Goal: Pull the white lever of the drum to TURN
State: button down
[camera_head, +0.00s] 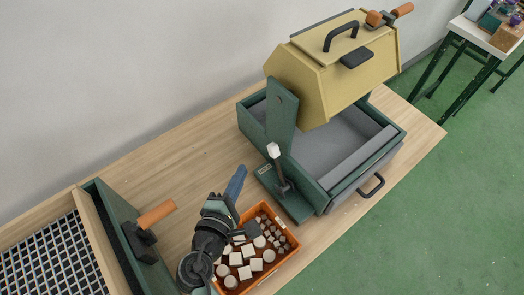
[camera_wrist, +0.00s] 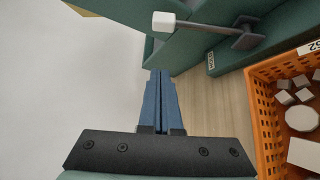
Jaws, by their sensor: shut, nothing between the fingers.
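The lever with a white knob (camera_head: 273,150) and a dark shaft stands on a green base beside the drum's green side support. The white knob also shows in the wrist view (camera_wrist: 164,21), at the top centre, its shaft running right to a dark pivot block. The yellow drum (camera_head: 313,88) sits above a green-walled box. My gripper (camera_head: 241,169) has its blue fingers together and empty, below and left of the knob in the head view. In the wrist view my fingertips (camera_wrist: 160,72) point toward the knob, apart from it. I cannot read a TURN mark.
An orange crate (camera_head: 291,255) of several pale blocks stands right beside my arm; its wall fills the wrist view's right side (camera_wrist: 263,125). A green frame with an orange handle (camera_head: 157,214) and a grid are at left. Bare wooden table (camera_head: 165,160) lies behind my gripper.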

aim_at(278, 167)
jog(key=w+d+p, duration=0.3)
jog(key=w+d, duration=0.2)
jog(key=w, duration=0.1)
jog(key=shift+w+f, duration=0.15)
jog(key=shift+f, duration=0.25)
dwell(0.3)
jog(key=shift+d+f+b, duration=0.1)
jog(key=shift+b, duration=0.2)
